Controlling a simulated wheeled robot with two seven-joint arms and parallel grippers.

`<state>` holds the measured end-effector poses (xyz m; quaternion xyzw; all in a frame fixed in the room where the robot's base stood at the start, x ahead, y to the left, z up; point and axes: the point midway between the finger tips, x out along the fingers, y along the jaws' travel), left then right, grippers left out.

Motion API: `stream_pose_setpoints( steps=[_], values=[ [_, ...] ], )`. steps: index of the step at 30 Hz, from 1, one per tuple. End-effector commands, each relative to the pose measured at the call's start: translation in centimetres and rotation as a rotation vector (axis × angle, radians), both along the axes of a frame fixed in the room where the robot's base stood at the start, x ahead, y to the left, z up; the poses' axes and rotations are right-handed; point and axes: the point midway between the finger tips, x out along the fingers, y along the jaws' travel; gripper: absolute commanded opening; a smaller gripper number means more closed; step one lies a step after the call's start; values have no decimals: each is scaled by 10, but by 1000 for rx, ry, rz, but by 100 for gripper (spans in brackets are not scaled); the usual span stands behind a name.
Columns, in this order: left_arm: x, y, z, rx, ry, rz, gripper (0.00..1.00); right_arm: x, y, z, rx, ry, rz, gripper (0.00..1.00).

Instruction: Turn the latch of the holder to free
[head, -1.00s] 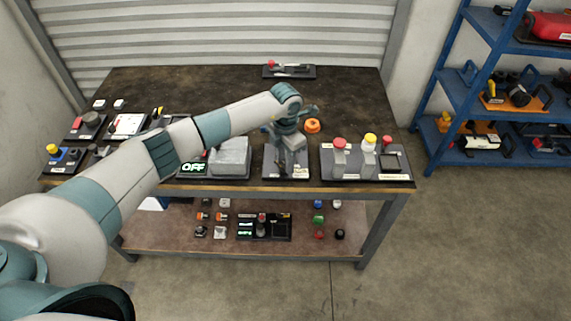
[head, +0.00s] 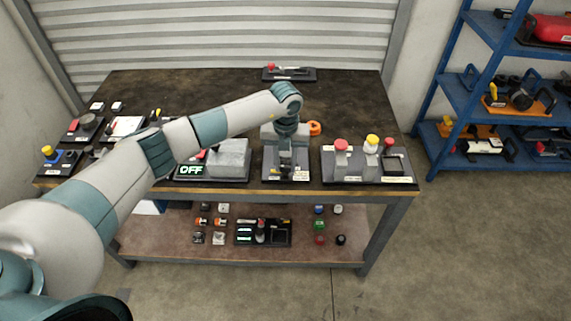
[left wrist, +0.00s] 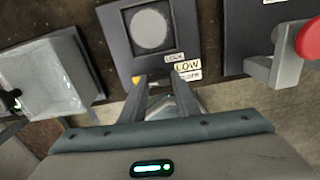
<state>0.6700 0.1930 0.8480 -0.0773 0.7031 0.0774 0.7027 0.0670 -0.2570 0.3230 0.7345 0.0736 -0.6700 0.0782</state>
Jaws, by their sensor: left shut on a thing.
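The holder (head: 270,174) is a dark plate at the front middle of the table, below my left wrist. In the left wrist view the holder (left wrist: 121,50) has a square frame around a round grey disc. Small labels, one reading LOW, sit at its near edge, and a small yellow piece shows by the left finger. My left gripper (head: 286,172) points down at the holder's front part; in the left wrist view the gripper (left wrist: 160,85) has its fingers at the plate's near edge. It is shut on what seems to be the latch, mostly hidden between the fingers. My right gripper is not seen.
A panel with red and yellow buttons (head: 365,178) stands close on the right. An orange ring (head: 315,128) lies behind. The table's back middle (head: 200,90) is mostly clear.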

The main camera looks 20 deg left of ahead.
Motion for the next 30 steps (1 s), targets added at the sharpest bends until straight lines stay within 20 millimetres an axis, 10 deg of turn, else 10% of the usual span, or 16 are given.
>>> stream_pose_setpoints(
  steps=[19, 20, 22, 30],
  values=[
    [0, 0, 0, 0, -1, 78, 6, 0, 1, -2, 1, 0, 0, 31],
    [0, 0, 0, 0, -1, 78, 30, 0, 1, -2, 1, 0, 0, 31],
    [0, 0, 0, 0, -1, 78, 47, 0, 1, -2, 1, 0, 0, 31],
    [0, 0, 0, 0, 0, 77, 47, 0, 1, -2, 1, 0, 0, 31]
  ],
)
